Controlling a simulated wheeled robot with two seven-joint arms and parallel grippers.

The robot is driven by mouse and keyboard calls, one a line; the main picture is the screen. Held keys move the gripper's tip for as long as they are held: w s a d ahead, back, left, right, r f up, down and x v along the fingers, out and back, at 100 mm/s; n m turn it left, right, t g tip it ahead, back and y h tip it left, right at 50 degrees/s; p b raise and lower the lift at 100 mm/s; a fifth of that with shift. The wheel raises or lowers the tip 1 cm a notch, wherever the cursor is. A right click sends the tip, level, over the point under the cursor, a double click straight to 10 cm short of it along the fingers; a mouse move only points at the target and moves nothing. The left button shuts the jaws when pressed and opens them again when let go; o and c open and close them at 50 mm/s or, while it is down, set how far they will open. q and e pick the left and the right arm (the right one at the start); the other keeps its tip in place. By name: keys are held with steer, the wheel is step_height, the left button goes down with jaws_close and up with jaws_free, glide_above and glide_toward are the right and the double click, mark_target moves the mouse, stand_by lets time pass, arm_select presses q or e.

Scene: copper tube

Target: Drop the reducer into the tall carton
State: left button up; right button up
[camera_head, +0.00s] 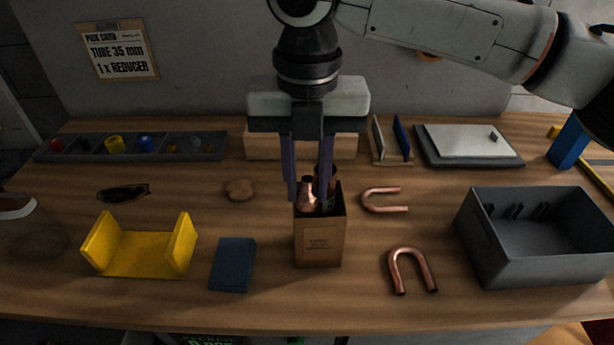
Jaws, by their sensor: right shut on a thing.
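The tall carton (320,240) is an open brown box standing upright near the middle of the table, with a small printed label on its front. My right gripper (308,197) points down over its open top, shut on the copper reducer (307,192). The reducer is between the two fingers at the carton's mouth. Its lower end overlaps the front rim in this view, so I cannot tell how far inside it is. The carton's inside is mostly hidden. My left gripper is not in view.
Two copper U-bends, one behind (384,208) and one nearer (407,262), lie right of the carton. A grey bin (540,262) stands farther right. A blue block (232,264) and yellow cradle (144,262) are left. A parts tray (217,153) lies behind.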

steer(key=shift+f, duration=0.35)
steer(key=o, duration=1.1)
steer(key=shift+o, duration=0.2)
steer(key=shift+r, duration=0.1)
step_height(320, 180, up, 10)
steer(key=shift+r, duration=0.1)
